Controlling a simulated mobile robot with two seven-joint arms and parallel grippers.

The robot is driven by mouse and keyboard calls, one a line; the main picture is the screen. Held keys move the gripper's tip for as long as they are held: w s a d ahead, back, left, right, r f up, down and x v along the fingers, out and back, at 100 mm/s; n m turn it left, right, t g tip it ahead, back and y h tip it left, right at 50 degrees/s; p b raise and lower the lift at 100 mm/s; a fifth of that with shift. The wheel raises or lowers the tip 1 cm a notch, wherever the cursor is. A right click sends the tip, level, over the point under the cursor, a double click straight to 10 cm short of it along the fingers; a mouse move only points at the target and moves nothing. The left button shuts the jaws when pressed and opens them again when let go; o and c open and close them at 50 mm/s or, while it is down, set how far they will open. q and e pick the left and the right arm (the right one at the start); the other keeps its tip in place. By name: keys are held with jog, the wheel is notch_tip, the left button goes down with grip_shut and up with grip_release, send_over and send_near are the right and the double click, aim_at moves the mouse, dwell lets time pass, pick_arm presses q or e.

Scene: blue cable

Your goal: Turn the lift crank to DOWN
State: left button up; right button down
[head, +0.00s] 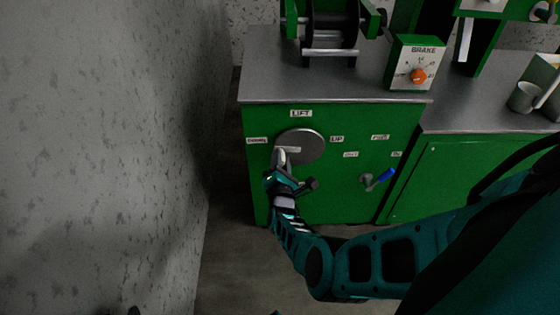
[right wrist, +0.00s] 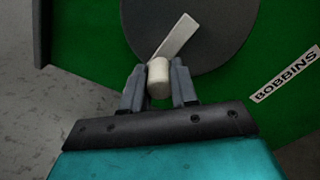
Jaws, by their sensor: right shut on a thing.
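The lift crank is a grey round disc (head: 308,142) on the green cabinet front, under a LIFT label (head: 301,113). A label with small, unclear print (head: 257,140) is left of it and an UP label (head: 337,139) is right of it. In the right wrist view the disc (right wrist: 215,45) carries a pale bar (right wrist: 175,38) with a white knob (right wrist: 159,78) at its lower end. My right gripper (head: 280,163) is at the disc's lower left. Its two fingers (right wrist: 158,88) are shut on the knob. My left gripper is not in view.
A blue-handled crank (head: 380,179) is lower right on the cabinet. A BRAKE box (head: 414,62) with an orange knob and a winding drum (head: 331,32) stand on the grey top. A concrete wall (head: 100,150) is close on the left. A BOBBINS label (right wrist: 285,75) shows in the wrist view.

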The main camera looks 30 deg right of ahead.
jog(key=shift+w+f+n, duration=0.1)
jog(key=shift+f+n, duration=0.1)
jog(key=shift+n, duration=0.2)
dwell(0.3)
jog(key=c, duration=0.9)
grip_release()
jog(key=shift+o, duration=0.2)
